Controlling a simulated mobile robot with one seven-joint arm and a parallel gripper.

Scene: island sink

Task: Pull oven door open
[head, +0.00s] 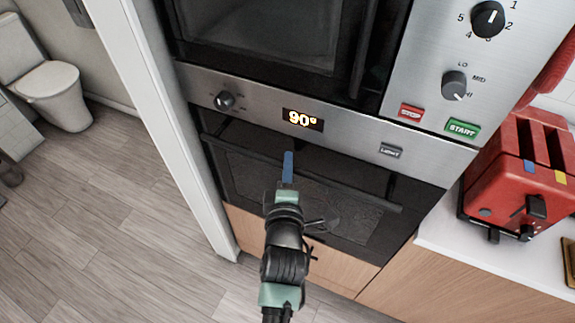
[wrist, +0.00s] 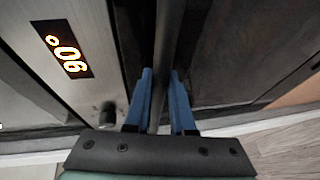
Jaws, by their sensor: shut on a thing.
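The oven door (head: 250,180) is the dark glass front below the steel control panel in the head view. It looks shut or nearly so; I cannot tell whether there is a small gap at its top. Its long dark handle (head: 350,190) runs across the upper part of the door. My gripper (head: 288,157) reaches up to the handle near its middle. In the wrist view the handle bar (wrist: 166,45) passes between the two blue fingers of my gripper (wrist: 161,80), which are shut on it. The far ends of the fingers are partly hidden in the head view.
The control panel (head: 260,107) above the door has a knob and a display reading 90°. A microwave (head: 270,30) is above it. A red toaster (head: 515,170) stands on the white counter at right. Wooden floor (head: 130,200) is clear at left, beyond a white wall edge.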

